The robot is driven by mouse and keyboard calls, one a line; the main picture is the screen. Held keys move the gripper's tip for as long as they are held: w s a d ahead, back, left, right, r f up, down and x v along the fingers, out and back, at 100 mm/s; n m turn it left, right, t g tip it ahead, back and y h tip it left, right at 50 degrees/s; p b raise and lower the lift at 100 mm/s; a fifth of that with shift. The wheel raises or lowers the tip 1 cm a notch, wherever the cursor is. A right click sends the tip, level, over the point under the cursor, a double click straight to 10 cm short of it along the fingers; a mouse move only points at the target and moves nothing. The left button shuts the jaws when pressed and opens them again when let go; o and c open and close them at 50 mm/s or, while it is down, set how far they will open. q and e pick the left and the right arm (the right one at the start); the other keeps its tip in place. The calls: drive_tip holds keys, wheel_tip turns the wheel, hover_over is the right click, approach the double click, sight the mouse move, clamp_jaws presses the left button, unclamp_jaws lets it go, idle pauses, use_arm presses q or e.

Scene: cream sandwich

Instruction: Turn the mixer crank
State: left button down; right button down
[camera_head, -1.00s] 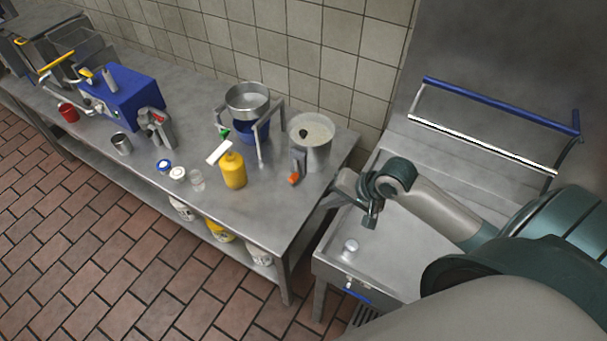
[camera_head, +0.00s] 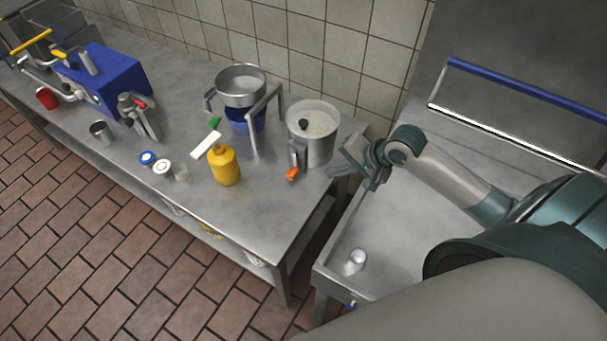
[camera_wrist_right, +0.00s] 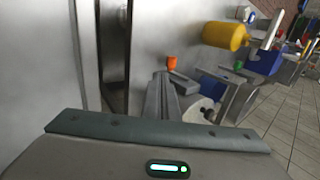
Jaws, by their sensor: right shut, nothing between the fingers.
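What looks like the mixer is a steel pot (camera_head: 326,150) with pale contents and a dark knob on top, at the right end of the table. On its front is a grey crank arm (camera_head: 298,152) with an orange grip (camera_head: 292,174). The orange grip also shows in the right wrist view (camera_wrist_right: 171,63), just beyond the fingertips. My right gripper (camera_head: 350,166) is shut and empty, right of the pot and apart from the orange grip. My left gripper is out of view.
A yellow bottle (camera_head: 225,166) and a steel bowl on a stand (camera_head: 241,86) are left of the pot. A blue machine (camera_head: 112,78) stands farther left. A sink (camera_head: 400,225) lies below my right arm. The table's front right corner is clear.

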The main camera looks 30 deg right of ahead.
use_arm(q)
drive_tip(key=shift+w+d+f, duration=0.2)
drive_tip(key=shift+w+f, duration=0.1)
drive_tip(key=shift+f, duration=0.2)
use_arm(e)
drive_tip(key=shift+w+d+f, duration=0.2)
drive_tip(key=shift+w+f, duration=0.1)
drive_tip(key=shift+f, duration=0.15)
drive_tip(key=shift+s, duration=0.1)
drive_tip(key=shift+a, duration=0.1)
